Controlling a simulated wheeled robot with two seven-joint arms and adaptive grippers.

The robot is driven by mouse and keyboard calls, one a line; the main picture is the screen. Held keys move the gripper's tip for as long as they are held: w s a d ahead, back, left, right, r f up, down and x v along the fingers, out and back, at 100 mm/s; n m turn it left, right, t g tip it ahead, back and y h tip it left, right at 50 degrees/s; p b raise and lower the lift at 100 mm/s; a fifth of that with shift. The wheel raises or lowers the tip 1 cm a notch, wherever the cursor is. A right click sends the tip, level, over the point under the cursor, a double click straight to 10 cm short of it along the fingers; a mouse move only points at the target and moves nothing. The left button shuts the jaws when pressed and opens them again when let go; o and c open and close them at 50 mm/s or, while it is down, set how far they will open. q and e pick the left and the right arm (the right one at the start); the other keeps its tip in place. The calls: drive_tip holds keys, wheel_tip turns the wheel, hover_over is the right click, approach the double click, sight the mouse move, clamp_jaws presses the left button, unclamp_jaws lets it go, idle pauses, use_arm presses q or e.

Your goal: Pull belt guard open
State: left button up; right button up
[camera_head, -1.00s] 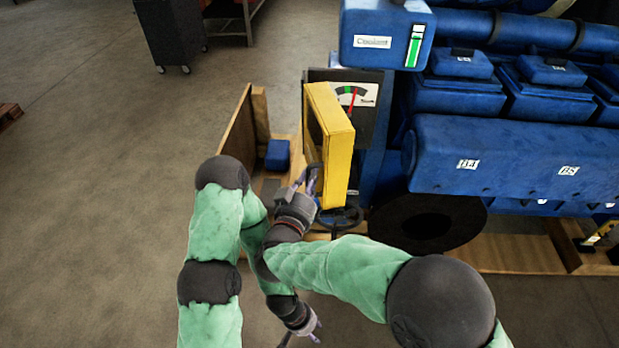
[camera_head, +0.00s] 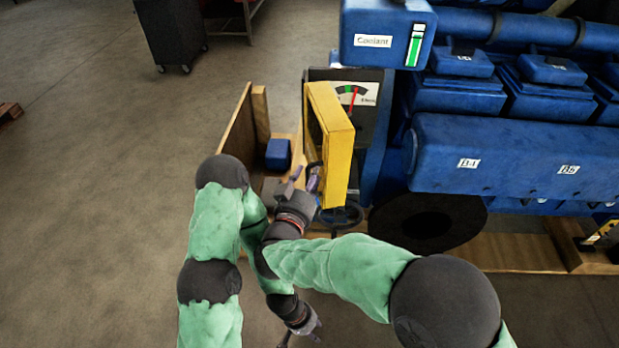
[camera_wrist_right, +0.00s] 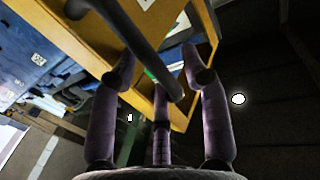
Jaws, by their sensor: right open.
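The yellow belt guard (camera_head: 338,140) stands upright beside the gauge panel at the left end of the blue engine. It also fills the upper middle of the right wrist view (camera_wrist_right: 141,99). A dark bar (camera_wrist_right: 137,45), apparently its handle, crosses in front of the guard there. My right gripper (camera_head: 303,183) is at the guard's lower left side, with its fingers spread. In the wrist view the bar's lower end reaches between the open fingers, and nothing is clamped. My left gripper (camera_head: 302,334) hangs low near the bottom edge, its fingers apart and empty.
The gauge panel (camera_head: 366,94) is behind the guard, under a blue coolant box (camera_head: 387,33). A wooden board (camera_head: 243,130) stands left of the guard, with a small blue block (camera_head: 278,154) between. A dark wheel (camera_head: 428,222) lies right.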

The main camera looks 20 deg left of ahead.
wheel_tip(320, 180, up, 9)
drive_tip(key=shift+r, duration=0.1)
idle(0.3)
